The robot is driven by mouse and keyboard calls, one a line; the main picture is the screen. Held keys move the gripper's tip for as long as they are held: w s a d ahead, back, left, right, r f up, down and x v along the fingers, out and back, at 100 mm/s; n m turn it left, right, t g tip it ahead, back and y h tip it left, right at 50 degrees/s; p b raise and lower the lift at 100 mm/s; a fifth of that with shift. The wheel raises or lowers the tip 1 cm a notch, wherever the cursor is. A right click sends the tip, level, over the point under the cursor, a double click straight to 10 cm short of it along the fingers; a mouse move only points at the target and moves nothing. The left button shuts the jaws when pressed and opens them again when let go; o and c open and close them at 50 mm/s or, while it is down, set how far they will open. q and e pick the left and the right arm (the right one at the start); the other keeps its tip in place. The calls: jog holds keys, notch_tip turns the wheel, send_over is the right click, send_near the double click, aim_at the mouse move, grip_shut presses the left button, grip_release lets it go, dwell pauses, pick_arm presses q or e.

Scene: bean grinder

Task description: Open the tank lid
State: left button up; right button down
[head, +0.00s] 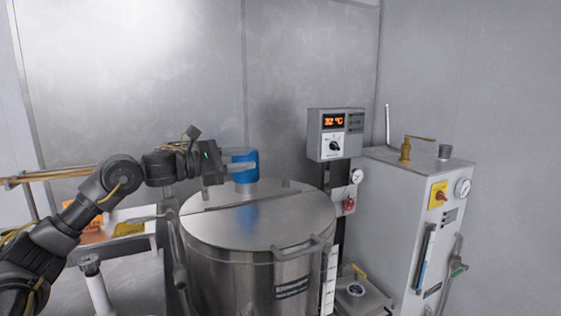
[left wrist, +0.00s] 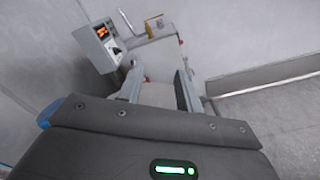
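The tank (head: 255,280) is a steel cylinder in the middle of the head view. Its round lid (head: 275,222) lies flat and shut on top, with a bar handle (head: 299,249) at the front right edge. A blue cylinder (head: 246,157) stands at the back of the lid. My left gripper (head: 245,166) is in front of the blue cylinder, above the lid's back left part and far from the handle. In the left wrist view its fingers (left wrist: 158,88) are apart, with nothing clearly held between them. My right gripper is not in view.
A control box (head: 336,134) reading 32 °C stands behind the tank to the right, and also shows in the left wrist view (left wrist: 100,46). A white cabinet (head: 400,220) with gauge and valves stands at right. A side table (head: 125,275) is at left. The space above the lid's front is clear.

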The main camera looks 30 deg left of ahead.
pick_arm(q)
jog(key=shift+m, duration=0.3)
jog(key=p+x, duration=0.4)
jog(key=x, duration=0.6)
jog(key=shift+w+d, duration=0.2)
jog(key=shift+w, duration=0.05)
jog(key=shift+r, duration=0.1)
grip_shut()
dwell(0.9)
